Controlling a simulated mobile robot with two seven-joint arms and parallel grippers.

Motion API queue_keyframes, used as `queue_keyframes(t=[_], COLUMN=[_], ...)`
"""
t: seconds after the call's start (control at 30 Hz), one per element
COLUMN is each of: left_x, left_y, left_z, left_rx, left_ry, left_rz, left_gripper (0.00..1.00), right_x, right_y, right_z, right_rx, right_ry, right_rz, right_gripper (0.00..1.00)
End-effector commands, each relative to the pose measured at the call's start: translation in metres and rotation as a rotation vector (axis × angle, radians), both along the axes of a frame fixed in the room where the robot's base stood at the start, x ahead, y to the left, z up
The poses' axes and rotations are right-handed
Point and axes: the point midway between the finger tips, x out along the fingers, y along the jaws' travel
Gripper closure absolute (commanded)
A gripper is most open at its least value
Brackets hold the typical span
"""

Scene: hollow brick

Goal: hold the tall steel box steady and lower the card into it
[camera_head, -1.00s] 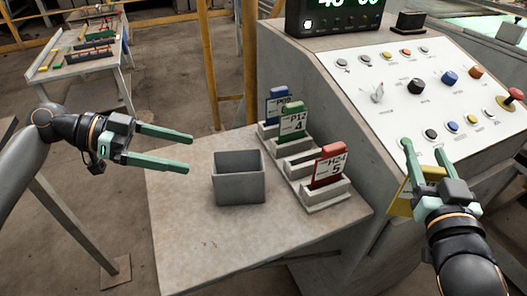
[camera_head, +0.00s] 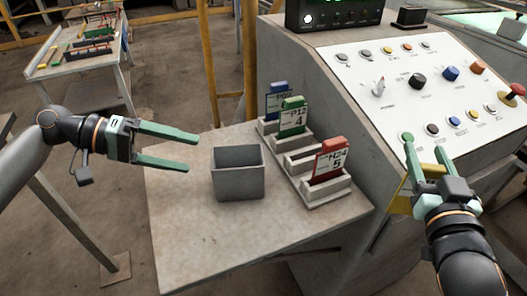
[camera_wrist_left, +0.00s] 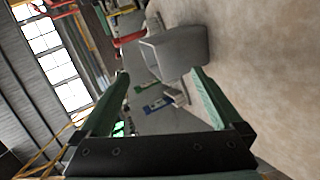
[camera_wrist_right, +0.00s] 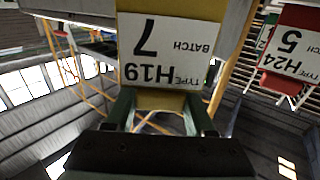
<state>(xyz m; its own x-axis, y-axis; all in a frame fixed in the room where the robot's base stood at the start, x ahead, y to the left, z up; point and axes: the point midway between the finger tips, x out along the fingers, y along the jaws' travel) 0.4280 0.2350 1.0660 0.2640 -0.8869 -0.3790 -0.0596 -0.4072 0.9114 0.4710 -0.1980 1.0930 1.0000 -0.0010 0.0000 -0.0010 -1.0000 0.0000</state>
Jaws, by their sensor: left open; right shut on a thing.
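The grey steel box (camera_head: 238,184) stands upright and open-topped on the small table. It also shows beyond my fingers in the left wrist view (camera_wrist_left: 180,52). My left gripper (camera_head: 193,153) is open and empty, left of the box and apart from it. My right gripper (camera_head: 424,146) is shut on a yellow card (camera_wrist_right: 165,60) marked H19, 7, which looks upside down in the right wrist view. In the head view the yellow card (camera_head: 400,197) is mostly hidden behind the right gripper, in front of the control panel.
Behind and right of the box, a row of pale holders carries a blue card (camera_head: 279,92), a green card (camera_head: 293,118) and a red card (camera_head: 330,160); one holder (camera_head: 303,160) is empty. The sloped control panel (camera_head: 400,70) rises at right. The table front (camera_head: 215,235) is clear.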

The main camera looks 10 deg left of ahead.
Motion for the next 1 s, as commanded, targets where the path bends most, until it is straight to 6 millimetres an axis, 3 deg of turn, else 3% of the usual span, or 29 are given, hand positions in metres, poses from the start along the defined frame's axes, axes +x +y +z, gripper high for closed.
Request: queue_keyframes(t=[1.0], left_x=[0.0], left_y=[0.002], left_z=[-0.021], left_rx=[-0.344], left_ry=[1.149], left_rz=[0.499], left_gripper=[0.0], right_x=[0.0], right_y=[0.0], right_z=[-0.008], right_rx=[0.0], right_ry=[-0.001], right_rz=[0.0], right_gripper=[1.0])
